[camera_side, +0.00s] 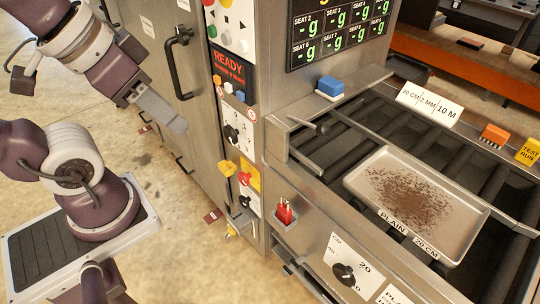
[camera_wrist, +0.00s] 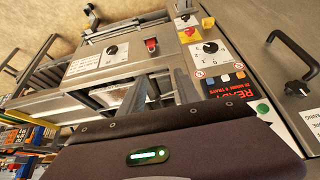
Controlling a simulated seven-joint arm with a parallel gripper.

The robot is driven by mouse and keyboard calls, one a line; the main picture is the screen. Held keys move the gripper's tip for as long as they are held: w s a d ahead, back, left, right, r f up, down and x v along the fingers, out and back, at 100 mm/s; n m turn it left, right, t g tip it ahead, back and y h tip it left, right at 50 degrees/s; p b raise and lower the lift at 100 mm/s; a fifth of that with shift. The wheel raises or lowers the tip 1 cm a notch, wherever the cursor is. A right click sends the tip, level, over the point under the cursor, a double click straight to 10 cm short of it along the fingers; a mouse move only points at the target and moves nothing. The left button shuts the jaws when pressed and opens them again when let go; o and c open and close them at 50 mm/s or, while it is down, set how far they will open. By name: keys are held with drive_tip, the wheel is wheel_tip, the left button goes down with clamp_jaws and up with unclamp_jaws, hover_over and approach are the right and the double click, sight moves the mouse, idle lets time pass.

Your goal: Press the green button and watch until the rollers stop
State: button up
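The green button (camera_side: 226,38) is on the upper control panel of the steel machine in the side view, above the display reading READY (camera_side: 230,72). It also shows as a green disc in the wrist view (camera_wrist: 262,108), beside the display (camera_wrist: 228,90). My gripper (camera_side: 180,124) is in the air left of the machine front, below and left of the button and apart from it. Its fingers overlap in the side view, so their opening is unclear. Dark rollers (camera_side: 346,128) lie in the bed at right; motion cannot be told from one moment.
A tray (camera_side: 368,160) with brown crumbs, labelled PLAIN 20 CM, sits on the rollers. A blue block (camera_side: 330,86) and an orange brush (camera_side: 495,134) rest on the bed edges. Door handles (camera_side: 180,62), knobs and a red switch (camera_side: 285,212) project from the front.

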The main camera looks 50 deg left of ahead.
clamp_jaws()
idle(1.4)
